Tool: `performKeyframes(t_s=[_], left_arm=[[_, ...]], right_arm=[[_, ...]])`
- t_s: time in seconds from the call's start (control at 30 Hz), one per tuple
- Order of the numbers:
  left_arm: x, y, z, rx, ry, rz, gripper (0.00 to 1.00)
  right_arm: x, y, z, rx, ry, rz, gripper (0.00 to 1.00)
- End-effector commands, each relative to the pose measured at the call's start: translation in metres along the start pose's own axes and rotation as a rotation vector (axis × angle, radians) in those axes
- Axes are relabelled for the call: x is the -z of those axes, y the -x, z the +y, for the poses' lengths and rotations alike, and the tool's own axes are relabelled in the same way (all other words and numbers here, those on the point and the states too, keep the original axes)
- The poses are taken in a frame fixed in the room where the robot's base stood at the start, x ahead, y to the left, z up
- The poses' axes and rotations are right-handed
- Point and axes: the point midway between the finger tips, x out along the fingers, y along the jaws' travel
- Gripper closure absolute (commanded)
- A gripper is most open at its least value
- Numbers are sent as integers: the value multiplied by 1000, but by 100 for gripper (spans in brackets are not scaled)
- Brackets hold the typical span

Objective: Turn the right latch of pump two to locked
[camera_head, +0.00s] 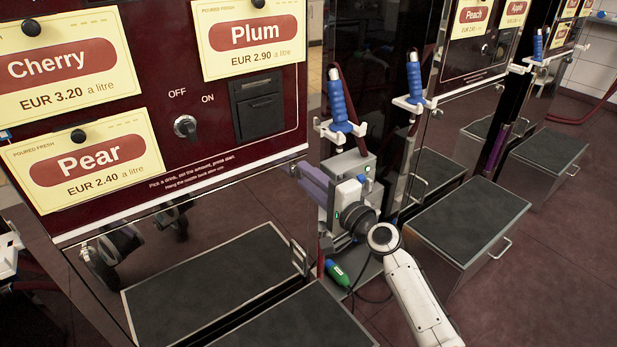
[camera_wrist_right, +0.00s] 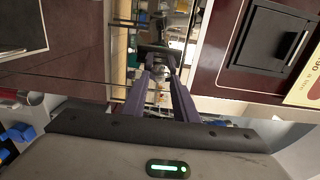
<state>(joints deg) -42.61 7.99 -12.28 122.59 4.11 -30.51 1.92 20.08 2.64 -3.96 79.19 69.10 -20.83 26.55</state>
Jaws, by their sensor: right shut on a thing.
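The near pump panel (camera_head: 220,115) carries the Cherry, Pear and Plum cards. My right gripper (camera_head: 299,170) reaches in from the right, its purple fingers at the panel's lower right edge. In the right wrist view its two fingers (camera_wrist_right: 165,75) close on a small dark piece (camera_wrist_right: 158,52), which looks like the latch at the panel edge. In the head view the fingertips and panel edge hide this piece, and its turn angle cannot be told. My left gripper is not in view.
An OFF/ON key switch (camera_head: 186,127) and a black slot box (camera_head: 257,104) sit on the panel. Blue-handled nozzles (camera_head: 339,105) hang in white holders beside the pumps. Dark-topped steps (camera_head: 210,285) stand below. Red floor lies open at the lower right.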

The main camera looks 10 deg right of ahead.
Motion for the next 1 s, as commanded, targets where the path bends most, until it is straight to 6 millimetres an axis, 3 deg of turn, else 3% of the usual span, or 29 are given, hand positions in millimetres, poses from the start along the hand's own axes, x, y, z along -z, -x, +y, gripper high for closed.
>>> performKeyframes(t_s=[0.43, 0.47, 0.57, 0.87, 1.0], left_arm=[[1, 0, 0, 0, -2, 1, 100], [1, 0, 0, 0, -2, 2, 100], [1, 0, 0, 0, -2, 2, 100], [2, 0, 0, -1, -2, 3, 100], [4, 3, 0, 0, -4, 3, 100]], right_arm=[[0, 0, 0, 0, -14, 0, 96], [0, 0, 0, 0, -14, 0, 72], [0, 0, 0, 0, -14, 0, 55], [0, 1, 0, 0, -11, 0, 55], [0, 13, 0, -2, -11, 1, 55]])
